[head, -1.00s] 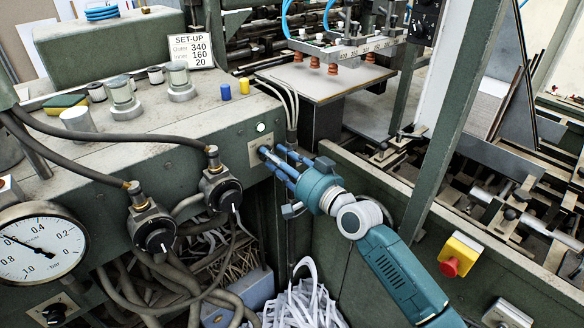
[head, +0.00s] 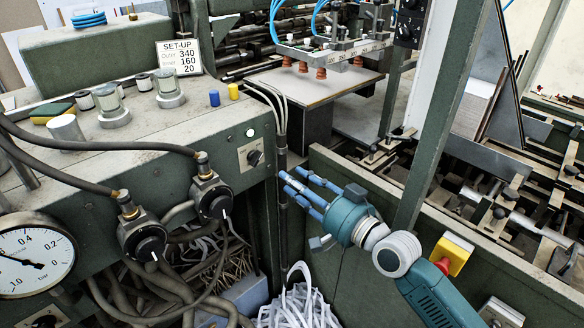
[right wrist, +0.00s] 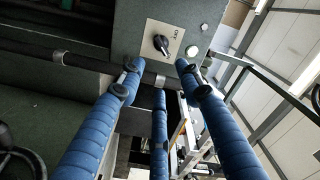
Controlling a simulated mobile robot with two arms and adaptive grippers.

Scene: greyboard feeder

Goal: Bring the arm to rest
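My right gripper (head: 295,187) is in the middle of the head view, its blue fingers pointing left toward the green machine front. The fingers are spread apart and nothing is between them. In the right wrist view my right gripper (right wrist: 155,85) also shows open and empty. Beyond the fingertips is a black rotary switch (head: 256,158) on a pale plate; it also shows in the right wrist view (right wrist: 161,44). The fingers are clear of the switch. My left gripper is not in view.
A white lamp (head: 250,132) glows above the switch. A vertical pipe (head: 282,190) stands close to the fingertips. A pressure gauge (head: 32,258) and two black valve knobs are at left. A green post (head: 440,130) and a red stop button (head: 443,265) are near my right arm. Paper strips (head: 298,305) lie below.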

